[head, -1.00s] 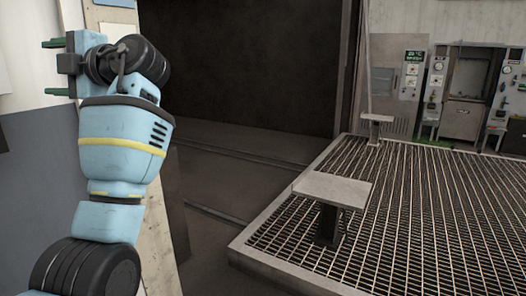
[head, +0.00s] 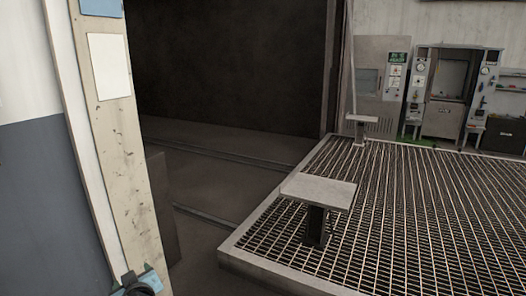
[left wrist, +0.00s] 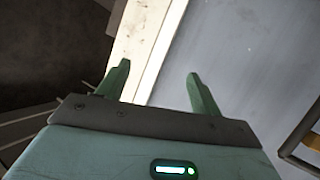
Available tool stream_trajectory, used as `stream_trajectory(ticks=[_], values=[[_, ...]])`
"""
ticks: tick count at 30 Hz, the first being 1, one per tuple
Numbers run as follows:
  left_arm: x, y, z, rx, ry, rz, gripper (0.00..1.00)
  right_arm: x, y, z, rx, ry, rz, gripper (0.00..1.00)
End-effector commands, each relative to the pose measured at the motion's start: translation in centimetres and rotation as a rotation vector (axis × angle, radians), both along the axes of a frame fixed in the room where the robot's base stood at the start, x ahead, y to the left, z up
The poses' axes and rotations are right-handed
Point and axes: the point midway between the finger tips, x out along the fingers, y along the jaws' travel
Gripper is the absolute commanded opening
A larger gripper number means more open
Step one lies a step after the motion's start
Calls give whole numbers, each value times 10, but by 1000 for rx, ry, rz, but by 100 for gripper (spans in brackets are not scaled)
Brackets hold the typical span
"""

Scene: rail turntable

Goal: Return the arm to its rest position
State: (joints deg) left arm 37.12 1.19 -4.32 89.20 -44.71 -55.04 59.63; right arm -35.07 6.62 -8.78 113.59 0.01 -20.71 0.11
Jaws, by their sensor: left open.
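My left gripper (left wrist: 158,70) shows in the left wrist view with its two green fingers spread apart and nothing between them. Behind the fingers are a pale post and a grey-blue wall surface; the fingers look clear of both, though the distance is hard to tell. My right gripper is in neither view.
A worn pale post (head: 120,140) stands at the left by a grey and white wall (head: 45,200). A grated platform (head: 235,252) with a small flat-topped stand (head: 318,190) fills the right. Machine cabinets (head: 447,95) line the back. Dark floor with rails lies between.

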Motion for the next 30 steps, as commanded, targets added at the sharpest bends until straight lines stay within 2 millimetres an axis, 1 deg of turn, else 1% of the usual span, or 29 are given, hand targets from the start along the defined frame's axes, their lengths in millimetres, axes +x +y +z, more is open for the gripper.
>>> stream_trajectory(ticks=[1, 2, 3, 5, 6, 8, 9, 11, 12, 14, 15, 17, 18, 20, 21, 24, 27, 30], values=[[-17, -6, -23, 10, 47, -50, 65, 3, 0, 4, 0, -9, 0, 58], [-26, -10, -36, 16, 73, -82, 65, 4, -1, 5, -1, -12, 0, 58], [-39, -15, -52, 24, 107, -125, 65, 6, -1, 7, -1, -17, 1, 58], [-59, -24, -76, 35, 154, -188, 65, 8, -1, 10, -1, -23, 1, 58], [-74, -29, -91, 41, 186, -229, 65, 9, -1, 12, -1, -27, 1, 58], [-97, -38, -111, 47, 226, -292, 65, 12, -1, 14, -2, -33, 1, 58], [-114, -44, -124, 50, 252, -333, 65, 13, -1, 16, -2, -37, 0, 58], [-139, -53, -141, 56, 287, -394, 65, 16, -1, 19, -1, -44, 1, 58], [-156, -59, -151, 58, 308, -433, 65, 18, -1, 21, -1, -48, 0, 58], [-183, -67, -165, 61, 338, -492, 65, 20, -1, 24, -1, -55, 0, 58], [-201, -73, -173, 61, 355, -530, 65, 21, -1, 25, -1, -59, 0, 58], [-229, -82, -183, 61, 378, -585, 65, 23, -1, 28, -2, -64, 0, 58], [-248, -87, -189, 60, 392, -621, 65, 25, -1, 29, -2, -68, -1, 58], [-276, -95, -196, 59, 410, -671, 65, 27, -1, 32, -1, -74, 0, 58], [-295, -100, -199, 58, 420, -704, 65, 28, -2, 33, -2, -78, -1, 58], [-341, -113, -203, 52, 437, -779, 65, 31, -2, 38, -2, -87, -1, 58], [-380, -123, -204, 45, 450, -837, 65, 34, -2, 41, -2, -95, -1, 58], [-408, -129, -201, 41, 454, -876, 65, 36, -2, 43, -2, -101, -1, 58]])
